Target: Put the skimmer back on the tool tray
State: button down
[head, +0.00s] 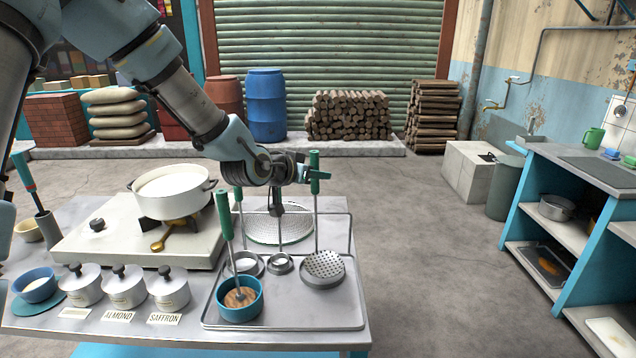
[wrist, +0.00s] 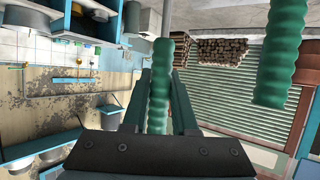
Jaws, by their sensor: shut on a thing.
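The skimmer (head: 323,268) has a round perforated disc and a long thin upright stem with a green handle. Its disc is low over the back right of the grey metal tool tray (head: 285,312); I cannot tell whether it touches the tray or hangs from the rail. My gripper (head: 313,174) is shut on the green handle near its top. In the wrist view the skimmer handle (wrist: 158,85) stands between the fingers (wrist: 160,110). A second green handle (wrist: 282,55) shows to the right in the wrist view, outside the fingers.
Two ladles (head: 280,264) (head: 246,265) stand left of the skimmer, by the metal rail (head: 350,232). A teal bowl (head: 240,306) with a green-handled tool is at the tray's front left. A white pot (head: 173,192) sits on the stove (head: 138,240). The tray's front right is clear.

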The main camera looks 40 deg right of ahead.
jog(key=shift+f, duration=1.05)
jog(key=shift+f, duration=0.2)
jog(key=c, duration=0.7)
grip_release()
jog(key=shift+r, duration=0.1)
jog(key=shift+r, duration=0.1)
jog(key=b+v, duration=0.1)
jog(key=v, duration=1.1)
jog(key=shift+b, duration=0.4)
